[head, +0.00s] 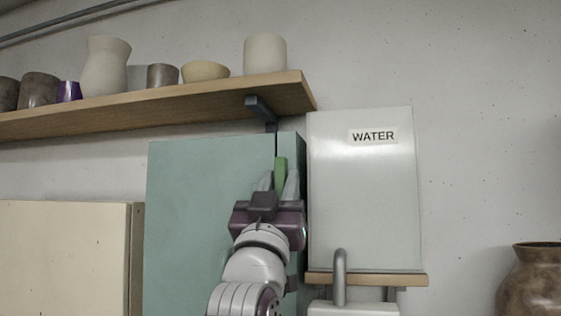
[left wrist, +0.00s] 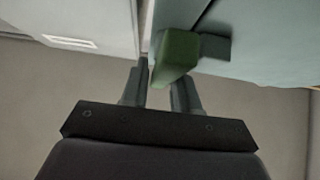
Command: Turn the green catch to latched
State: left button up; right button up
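The green catch (head: 280,171) stands roughly upright near the right edge of the teal cabinet door (head: 200,185) in the head view. In the left wrist view the catch (left wrist: 176,58) juts out from a dark mount on the teal front. My left gripper (head: 278,183) is in front of the catch, with one finger to each side of it in the head view. In the left wrist view its fingers (left wrist: 162,82) are apart, with the catch's end at their tips. I cannot tell whether a finger touches it. The catch's lower part is hidden by my gripper. My right gripper is not in view.
A white panel marked WATER (head: 362,195) stands close to the right on a small wooden ledge (head: 412,280). A grey bent pipe (head: 340,275) rises below it. A wooden shelf (head: 200,105) with several pots hangs above. A cream cabinet (head: 65,258) stands left.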

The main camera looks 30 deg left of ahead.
pick_arm(q)
jog(key=shift+s+r, duration=0.3)
jog(key=shift+w, duration=0.1)
grip_shut()
jog(key=shift+h, duration=0.3)
